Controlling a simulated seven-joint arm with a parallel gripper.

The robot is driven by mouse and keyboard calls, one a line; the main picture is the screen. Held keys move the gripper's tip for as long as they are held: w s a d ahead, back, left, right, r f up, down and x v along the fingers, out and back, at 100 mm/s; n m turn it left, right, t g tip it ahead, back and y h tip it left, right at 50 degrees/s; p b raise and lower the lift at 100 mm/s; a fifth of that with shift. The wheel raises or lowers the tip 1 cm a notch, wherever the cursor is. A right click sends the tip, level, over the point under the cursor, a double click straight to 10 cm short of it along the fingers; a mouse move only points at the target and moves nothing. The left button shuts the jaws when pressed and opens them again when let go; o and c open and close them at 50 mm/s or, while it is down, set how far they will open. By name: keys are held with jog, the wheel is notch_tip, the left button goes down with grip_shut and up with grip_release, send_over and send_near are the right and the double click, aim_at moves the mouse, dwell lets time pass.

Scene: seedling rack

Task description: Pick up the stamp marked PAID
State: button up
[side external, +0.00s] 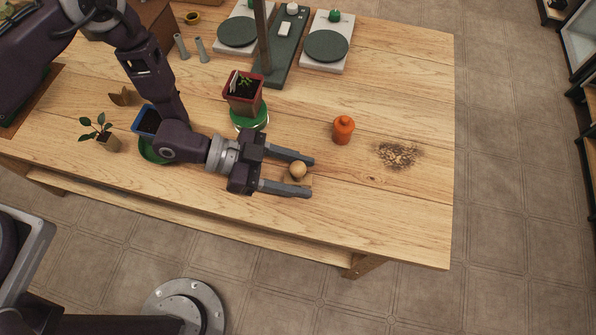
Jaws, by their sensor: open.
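My gripper (311,176) is low over the front middle of the wooden table, pointing right in the side external view. Its two grey fingers are spread apart. A round tan wooden knob (298,169) sits between the fingers, nearer the upper one. It may be the handle of a stamp, but what is under it is hidden and I cannot read any PAID marking. I cannot tell whether the knob touches the upper finger. No other thing in view is clearly a stamp.
A red pot (243,92) with a seedling stands behind the gripper. A blue pot (147,122) and a small plant (101,135) are left. The table's right front is clear.

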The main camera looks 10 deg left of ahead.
grip_shut()
